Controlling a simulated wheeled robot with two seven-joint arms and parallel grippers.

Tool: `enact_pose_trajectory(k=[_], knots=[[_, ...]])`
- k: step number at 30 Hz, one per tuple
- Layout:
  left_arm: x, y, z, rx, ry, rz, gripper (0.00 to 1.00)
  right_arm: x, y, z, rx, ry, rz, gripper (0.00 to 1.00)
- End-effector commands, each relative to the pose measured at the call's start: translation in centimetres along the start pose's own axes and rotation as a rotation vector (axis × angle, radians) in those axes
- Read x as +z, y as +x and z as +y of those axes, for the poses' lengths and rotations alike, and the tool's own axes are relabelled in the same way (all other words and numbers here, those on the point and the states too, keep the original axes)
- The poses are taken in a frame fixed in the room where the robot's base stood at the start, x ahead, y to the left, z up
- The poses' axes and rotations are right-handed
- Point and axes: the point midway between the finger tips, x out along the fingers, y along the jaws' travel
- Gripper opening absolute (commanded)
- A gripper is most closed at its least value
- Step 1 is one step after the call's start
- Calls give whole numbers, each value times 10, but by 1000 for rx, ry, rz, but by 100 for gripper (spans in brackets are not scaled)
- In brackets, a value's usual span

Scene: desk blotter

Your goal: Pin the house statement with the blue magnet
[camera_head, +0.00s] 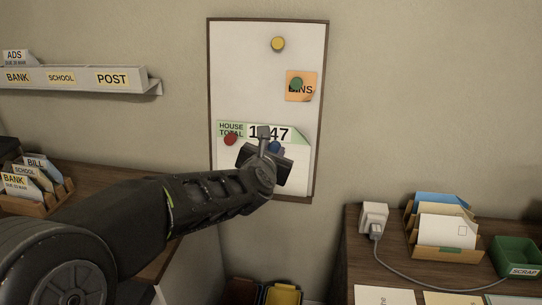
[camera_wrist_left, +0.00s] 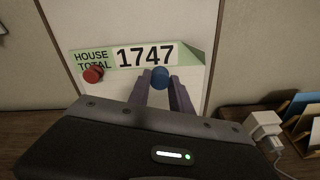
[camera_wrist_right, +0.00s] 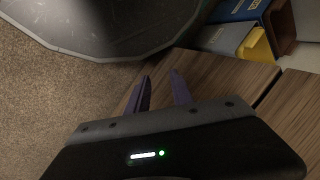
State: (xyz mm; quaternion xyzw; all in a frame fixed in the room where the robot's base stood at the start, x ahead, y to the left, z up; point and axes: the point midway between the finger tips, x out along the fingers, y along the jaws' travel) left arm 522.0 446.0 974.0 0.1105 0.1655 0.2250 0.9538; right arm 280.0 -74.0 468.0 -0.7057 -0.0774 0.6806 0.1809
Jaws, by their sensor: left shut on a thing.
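The house statement (camera_head: 231,129) is on the whiteboard (camera_head: 245,70), with a green header reading "HOUSE TOTAL" and 1747 in the left wrist view (camera_wrist_left: 95,58). A red magnet (camera_head: 230,139) sits at its left side, also in the left wrist view (camera_wrist_left: 93,74). The blue magnet (camera_wrist_left: 160,77) is between the fingertips of my left gripper (camera_wrist_left: 160,82), over the statement just below the number. My left gripper is shut on it. I cannot tell whether it touches the paper. My right gripper (camera_wrist_right: 161,82) has its fingers apart and empty, low above a wooden surface.
A green magnet (camera_head: 296,83) holds an orange BINS note (camera_head: 301,93). A yellow magnet (camera_head: 278,44) is at the board's top. A wall shelf (camera_head: 80,77) is at left. A letter rack (camera_head: 447,240), plug (camera_head: 374,217) and SCRAP tray (camera_head: 517,256) are on the right desk.

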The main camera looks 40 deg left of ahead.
Motion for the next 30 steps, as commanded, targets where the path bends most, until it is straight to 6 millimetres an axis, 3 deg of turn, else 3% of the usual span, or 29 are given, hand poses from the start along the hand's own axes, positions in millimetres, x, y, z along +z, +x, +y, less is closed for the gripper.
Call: enact_pose_trajectory(k=[9, 30], knots=[[1, 23, 0, 0, -1, 0, 0, 0, 5, 2, 0, 0, 0, 27], [1, 28, 0, 0, -1, 0, 0, 0, 6, 2, 0, 0, 0, 27]])
